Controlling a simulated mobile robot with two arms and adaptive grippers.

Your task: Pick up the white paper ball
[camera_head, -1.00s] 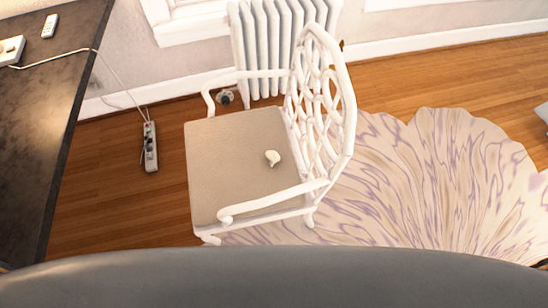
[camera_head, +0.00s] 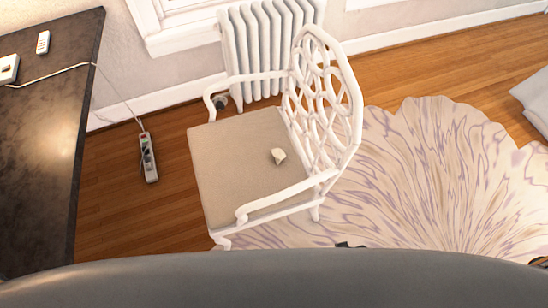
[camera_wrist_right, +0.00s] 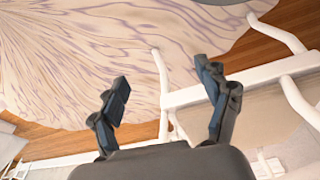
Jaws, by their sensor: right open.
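A small white paper ball (camera_head: 278,156) lies on the beige seat of a white chair (camera_head: 235,165) in the head view, toward the chair's lattice backrest. The right wrist view shows my right gripper (camera_wrist_right: 163,86) with its two dark fingers spread wide and nothing between them. White chair bars (camera_wrist_right: 262,78) and part of the seat appear beside and beyond the right finger. The paper ball cannot be made out in that view. A small dark part, perhaps my right gripper, peeks over my grey body in the head view. My left gripper is not in view.
A dark table (camera_head: 45,130) stands at the left. A power strip (camera_head: 149,157) lies on the wood floor between table and chair. A white radiator (camera_head: 268,50) stands behind the chair. A petal-shaped rug (camera_head: 430,180) spreads right of the chair, with open floor behind it.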

